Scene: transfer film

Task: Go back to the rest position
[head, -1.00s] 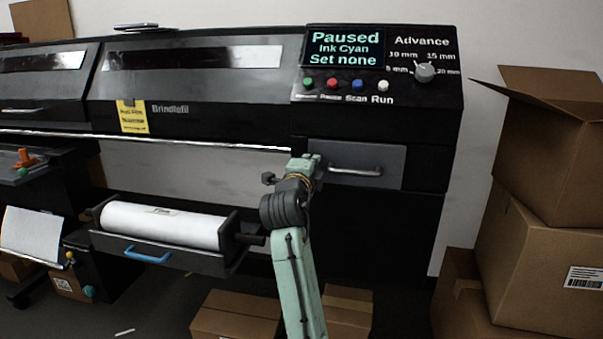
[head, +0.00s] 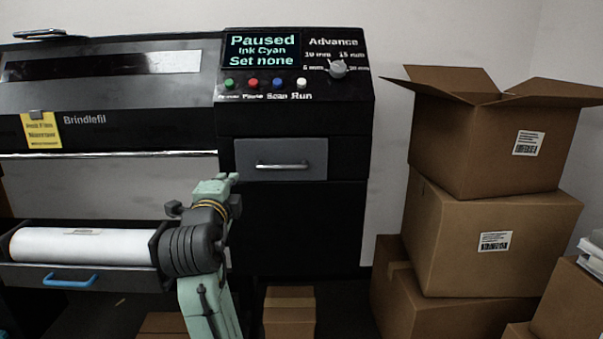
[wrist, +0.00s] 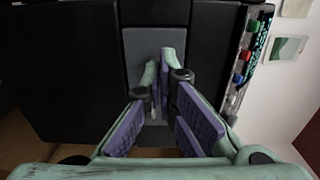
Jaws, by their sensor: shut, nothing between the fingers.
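My gripper (head: 230,180) shows at the end of my pale green arm in the head view, low and left of the grey drawer's handle. In the wrist view its two purple-padded fingers (wrist: 158,72) are shut with nothing between them, pointing toward the printer's grey drawer front (wrist: 140,45). The black printer (head: 300,215) stands ahead, its grey drawer (head: 310,150) closed. The screen (head: 262,50) reads "Paused, Ink Cyan, Set none". A white film roll (head: 85,246) lies in a tray with a blue handle (head: 70,280), partly behind my arm.
Stacked cardboard boxes (head: 490,250) stand to the right, the top one open (head: 470,150). More boxes (head: 289,312) sit on the floor below the printer. A yellow label (head: 41,131) hangs on the printer's front. A dark gap of floor lies between printer and box stack.

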